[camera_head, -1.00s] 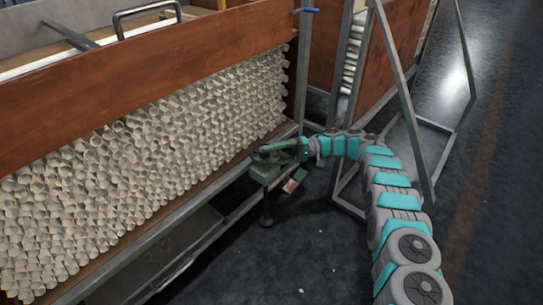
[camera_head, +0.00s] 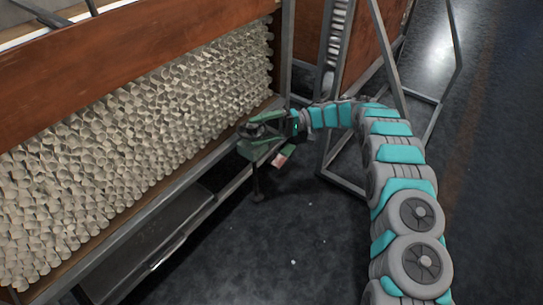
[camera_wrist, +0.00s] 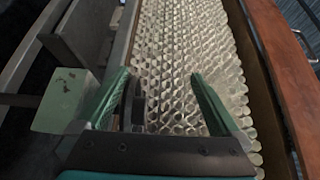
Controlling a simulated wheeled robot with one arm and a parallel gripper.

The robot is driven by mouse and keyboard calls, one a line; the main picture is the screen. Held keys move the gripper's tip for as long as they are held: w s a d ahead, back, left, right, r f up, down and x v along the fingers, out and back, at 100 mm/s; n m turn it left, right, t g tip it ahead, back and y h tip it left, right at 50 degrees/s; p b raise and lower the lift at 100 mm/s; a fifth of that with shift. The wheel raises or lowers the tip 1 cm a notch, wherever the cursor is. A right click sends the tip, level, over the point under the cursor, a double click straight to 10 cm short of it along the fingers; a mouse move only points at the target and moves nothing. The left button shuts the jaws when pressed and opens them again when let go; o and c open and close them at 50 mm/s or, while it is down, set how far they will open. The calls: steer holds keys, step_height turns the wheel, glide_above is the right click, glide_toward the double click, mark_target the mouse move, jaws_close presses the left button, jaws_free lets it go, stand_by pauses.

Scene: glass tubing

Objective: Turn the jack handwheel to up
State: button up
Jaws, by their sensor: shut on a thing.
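The jack is a small green box (camera_head: 250,150) with a dark leg, at the end of the tube rack's lower rail in the head view. Its green body also shows at the left of the wrist view (camera_wrist: 62,103). The dark handwheel (camera_wrist: 133,100) is seen nearly edge-on in the wrist view, close to the left finger. In the head view my gripper (camera_head: 266,122) is at the top of the jack. Its exact contact with the wheel is hidden there.
A rack of stacked glass tubes (camera_head: 140,135) with a brown board (camera_head: 110,55) lies beside the jack. A second rack with a grey slanted frame (camera_head: 395,60) stands behind my arm. The dark floor (camera_head: 280,230) in front is clear apart from small white bits.

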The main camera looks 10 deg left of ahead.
steer(key=s+d+r, duration=0.2)
steer(key=s+d, duration=0.4)
steer(key=s, duration=0.5)
steer(key=shift+d, duration=0.4)
